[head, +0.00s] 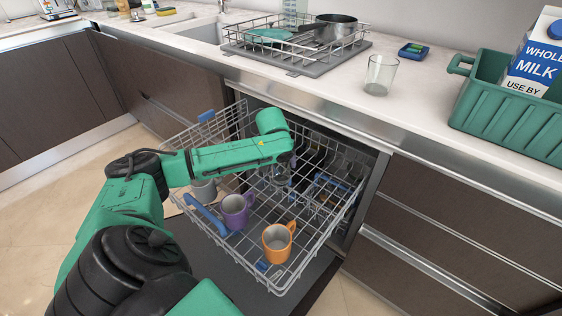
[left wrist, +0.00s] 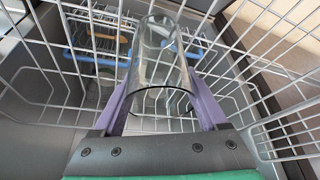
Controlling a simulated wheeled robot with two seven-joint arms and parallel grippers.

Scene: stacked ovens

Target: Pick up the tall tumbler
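The tall tumbler is a clear glass (left wrist: 160,65) in the left wrist view, between the two purple fingers of my left gripper (left wrist: 160,100). The glass nearly fills the gap; I cannot tell whether both fingers press on it. In the head view my left arm reaches over the dishwasher's pulled-out upper rack from the left, and its forearm and wrist hide most of the gripper and the tumbler. My right gripper is not in view.
The wire rack (head: 300,262) also holds a purple mug (head: 236,213) and an orange mug (head: 277,241). On the counter stand a short glass (head: 379,77), a green crate (head: 505,115) with a milk carton (head: 540,55), and a drying rack with a pot (head: 336,27).

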